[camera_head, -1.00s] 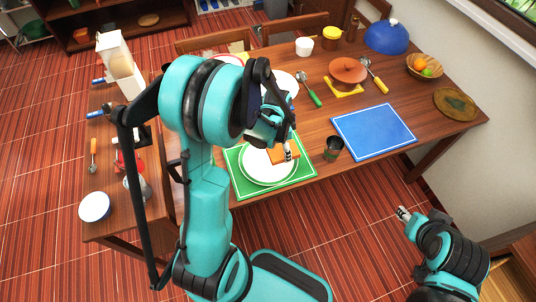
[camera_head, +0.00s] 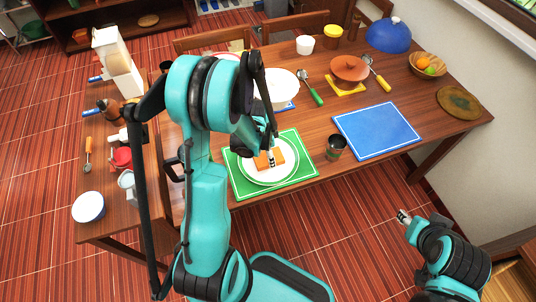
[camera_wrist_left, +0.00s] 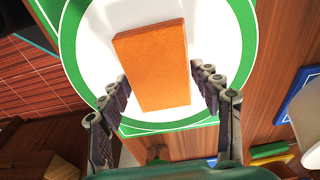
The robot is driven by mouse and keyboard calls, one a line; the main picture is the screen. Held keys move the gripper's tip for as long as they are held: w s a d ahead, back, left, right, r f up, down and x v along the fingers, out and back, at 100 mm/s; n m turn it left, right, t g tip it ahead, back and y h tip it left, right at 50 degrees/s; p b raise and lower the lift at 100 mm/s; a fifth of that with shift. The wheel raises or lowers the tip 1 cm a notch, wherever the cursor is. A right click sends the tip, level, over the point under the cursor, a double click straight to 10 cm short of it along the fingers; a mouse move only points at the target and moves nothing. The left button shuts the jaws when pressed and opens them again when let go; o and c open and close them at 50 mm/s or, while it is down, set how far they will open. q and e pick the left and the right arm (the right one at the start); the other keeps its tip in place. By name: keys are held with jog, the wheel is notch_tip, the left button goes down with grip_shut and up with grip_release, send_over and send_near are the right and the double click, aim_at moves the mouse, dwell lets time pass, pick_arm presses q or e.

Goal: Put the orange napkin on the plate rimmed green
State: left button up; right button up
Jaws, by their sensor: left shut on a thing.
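The orange napkin (camera_head: 262,161) is a folded, flat block over the middle of the white plate rimmed green (camera_head: 253,178). My left gripper (camera_head: 271,160) points down at it and is shut on it. In the left wrist view the napkin (camera_wrist_left: 155,65) lies between the two fingers (camera_wrist_left: 162,90), with the plate (camera_wrist_left: 215,30) behind it. I cannot tell whether the napkin touches the plate. The plate sits on a green placemat (camera_head: 243,187). My right gripper (camera_head: 404,216) is away from the table at lower right, too small to judge its jaws.
A white bowl (camera_head: 283,85), a brown pot (camera_head: 350,69) and ladles are farther back. A side counter (camera_head: 105,195) holds a white dish (camera_head: 88,206).

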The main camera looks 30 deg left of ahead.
aim_at(265, 157)
pick_arm(q)
jog(key=shift+f, duration=0.2)
jog(key=o, duration=0.9)
jog(key=shift+r, duration=0.15)
jog(key=shift+r, duration=0.25)
notch_tip(265, 157, up, 12)
jog(key=s+f+p, duration=0.1)
jog(key=p, duration=0.3)
jog(key=s+d+r+n+t, duration=0.2)
jog(key=s+d+r, duration=0.1)
jog(key=r, duration=0.2)
jog(key=s+d+r+n+t, duration=0.2)
jog(key=s+d+r+n, duration=0.1)
jog(key=d+r, duration=0.1)
jog(key=s+d+r+n+t, duration=0.2)
jog(key=s+d+r+n, duration=0.1)
jog(key=s+r, duration=0.1)
jog(key=shift+d+r+y, duration=0.35)
jog(key=shift+r+y, duration=0.05)
jog(key=shift+r, duration=0.4)
